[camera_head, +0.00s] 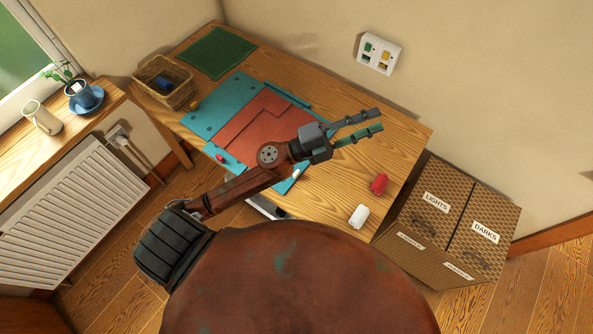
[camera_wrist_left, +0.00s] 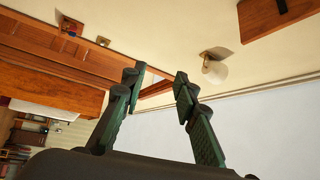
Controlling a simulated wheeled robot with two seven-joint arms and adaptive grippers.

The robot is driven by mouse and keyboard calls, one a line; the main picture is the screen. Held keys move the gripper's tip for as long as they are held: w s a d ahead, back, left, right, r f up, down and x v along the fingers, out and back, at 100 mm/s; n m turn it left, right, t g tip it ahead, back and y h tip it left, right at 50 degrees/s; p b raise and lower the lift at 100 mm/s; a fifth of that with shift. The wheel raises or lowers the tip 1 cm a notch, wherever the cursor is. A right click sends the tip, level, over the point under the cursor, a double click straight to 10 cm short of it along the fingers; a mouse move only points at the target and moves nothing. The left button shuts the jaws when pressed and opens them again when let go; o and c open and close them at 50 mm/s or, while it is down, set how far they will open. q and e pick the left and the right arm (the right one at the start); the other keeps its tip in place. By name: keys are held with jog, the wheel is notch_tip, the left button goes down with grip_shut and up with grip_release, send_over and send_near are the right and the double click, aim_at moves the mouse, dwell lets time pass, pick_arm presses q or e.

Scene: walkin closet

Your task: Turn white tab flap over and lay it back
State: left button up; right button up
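A teal folding board (camera_head: 232,97) lies on the wooden table with a red cloth (camera_head: 262,112) spread on it. A small white tab (camera_head: 296,174) shows at the board's near right edge, on a teal strip (camera_head: 286,185) partly covered by my left arm. A small red tab (camera_head: 220,158) is at the board's near left edge. My left gripper (camera_head: 379,119) is past the board's right side, over the table's right part. Its fingers are apart and empty, also in the left wrist view (camera_wrist_left: 158,85). My right gripper is not in view.
A red item (camera_head: 379,184) and a white item (camera_head: 359,215) lie on the table's near right. A two-part hamper (camera_head: 455,222) labelled LIGHTS and DARKS stands to the right. A basket (camera_head: 181,96) and green mat (camera_head: 216,53) are at the left end. A wall panel (camera_head: 380,53) is behind.

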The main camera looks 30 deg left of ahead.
pick_arm(q)
jog(key=s+d+f+m+g+h, duration=0.2)
jog(key=s+d+f+m+g, duration=0.1)
jog(key=d+m+g, duration=0.3)
jog(key=m+g+y, duration=0.7)
jog(key=g+y, duration=0.2)
jog(key=y, duration=0.8)
send_over(296, 172)
notch_tip(296, 172, down, 25)
jog(key=shift+f, duration=0.55)
notch_tip(296, 172, down, 7)
jog(key=shift+r, duration=0.1)
